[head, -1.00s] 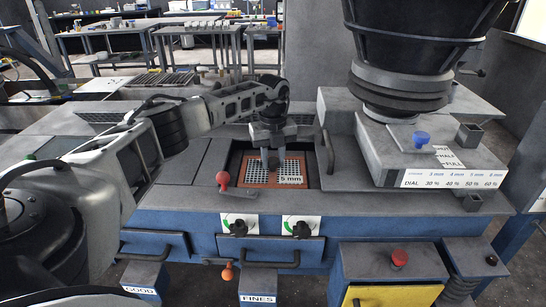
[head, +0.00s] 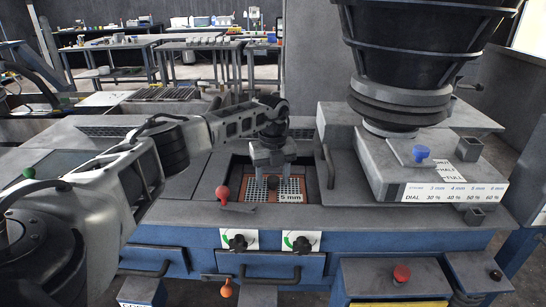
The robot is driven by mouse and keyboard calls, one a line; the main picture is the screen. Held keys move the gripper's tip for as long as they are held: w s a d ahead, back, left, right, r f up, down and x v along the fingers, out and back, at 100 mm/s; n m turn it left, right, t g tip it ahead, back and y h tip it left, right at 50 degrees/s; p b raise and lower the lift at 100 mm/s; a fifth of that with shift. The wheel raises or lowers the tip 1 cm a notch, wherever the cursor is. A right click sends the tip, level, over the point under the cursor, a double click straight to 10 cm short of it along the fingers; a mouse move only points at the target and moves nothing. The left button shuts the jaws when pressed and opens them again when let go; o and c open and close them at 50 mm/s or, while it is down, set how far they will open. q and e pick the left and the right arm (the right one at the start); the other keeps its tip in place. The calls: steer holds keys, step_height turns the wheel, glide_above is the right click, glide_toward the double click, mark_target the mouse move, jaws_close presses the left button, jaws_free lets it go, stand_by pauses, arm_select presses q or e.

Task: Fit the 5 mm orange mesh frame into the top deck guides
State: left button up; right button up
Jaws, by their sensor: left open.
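The orange mesh frame (head: 290,188), labelled 5 mm, lies flat in the rectangular top deck opening (head: 238,170) of the machine. The guides themselves are too small to make out. My left gripper (head: 272,178) points down over the middle of the frame and hides part of its mesh. It is open; a dark round knob or handle shows between its fingers. I cannot tell whether the fingers touch it. My right gripper is not in view.
A red ball-topped lever (head: 222,193) stands at the opening's front left corner. A hopper (head: 400,60) and a grey housing with a dial label (head: 440,192) rise on the right. Dials (head: 238,241) line the front.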

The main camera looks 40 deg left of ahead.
mark_target(273, 178)
arm_select(q)
step_height(273, 178, up, 16)
steer(key=b, duration=0.1)
stand_by(0.6)
steer(key=shift+f, duration=0.1)
